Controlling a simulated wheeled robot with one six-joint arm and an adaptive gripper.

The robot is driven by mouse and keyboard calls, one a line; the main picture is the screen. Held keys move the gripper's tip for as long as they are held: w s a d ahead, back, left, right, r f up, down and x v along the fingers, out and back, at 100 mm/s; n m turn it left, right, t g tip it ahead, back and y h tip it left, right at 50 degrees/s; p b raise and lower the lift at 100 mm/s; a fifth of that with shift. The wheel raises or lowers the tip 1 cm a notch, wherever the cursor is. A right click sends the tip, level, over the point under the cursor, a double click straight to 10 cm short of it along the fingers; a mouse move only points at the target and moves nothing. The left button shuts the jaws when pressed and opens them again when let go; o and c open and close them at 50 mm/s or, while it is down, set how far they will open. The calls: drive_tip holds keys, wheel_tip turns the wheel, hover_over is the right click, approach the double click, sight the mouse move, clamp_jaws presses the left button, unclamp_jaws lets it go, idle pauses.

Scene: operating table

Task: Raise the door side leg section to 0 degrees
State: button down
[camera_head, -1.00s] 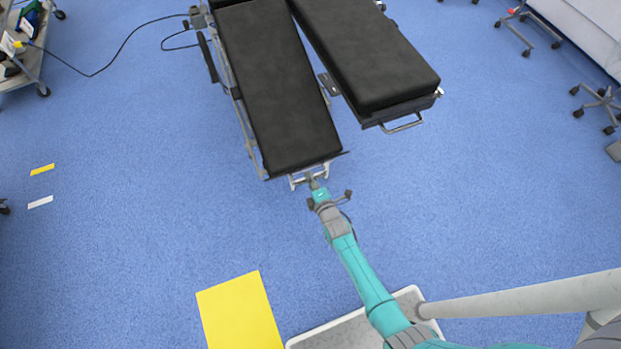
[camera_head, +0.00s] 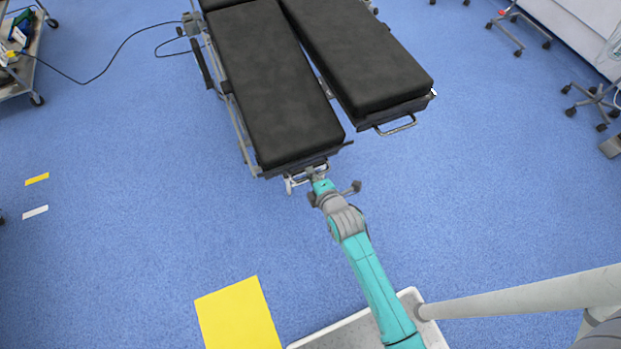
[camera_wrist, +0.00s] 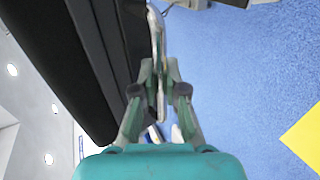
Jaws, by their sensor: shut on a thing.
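The operating table has two black leg sections side by side. The left leg section (camera_head: 275,95) ends in a metal handle (camera_head: 292,183) beneath its end edge. My gripper (camera_head: 312,177) is at this handle, at the near end of the left section. In the wrist view my gripper (camera_wrist: 160,78) is shut on the handle bar (camera_wrist: 157,35), with the dark pad close beside it at left. The end face of the left section shows in the head view; its exact angle cannot be told. The right leg section (camera_head: 355,55) looks flat, with its own handle (camera_head: 397,126) free.
A trolley (camera_head: 22,75) stands at the upper left, with a cable on the floor running to the table. Wheeled stands (camera_head: 595,100) are at the right. A yellow floor patch (camera_head: 240,315) lies at the lower left. The blue floor around the table end is clear.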

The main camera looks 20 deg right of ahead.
drive_tip(key=r, duration=0.4)
drive_tip(key=s+r, duration=0.1)
drive_tip(key=r, duration=0.7)
drive_tip(key=shift+s, duration=0.15)
drive_tip(key=c, duration=1.2)
unclamp_jaws()
drive_tip(key=shift+s+f, duration=0.1)
drive_tip(key=shift+f, duration=0.05)
drive_tip(key=shift+s, duration=0.1)
drive_tip(key=v, duration=1.1)
drive_tip(key=shift+s+r, duration=0.25)
drive_tip(key=shift+r, duration=0.15)
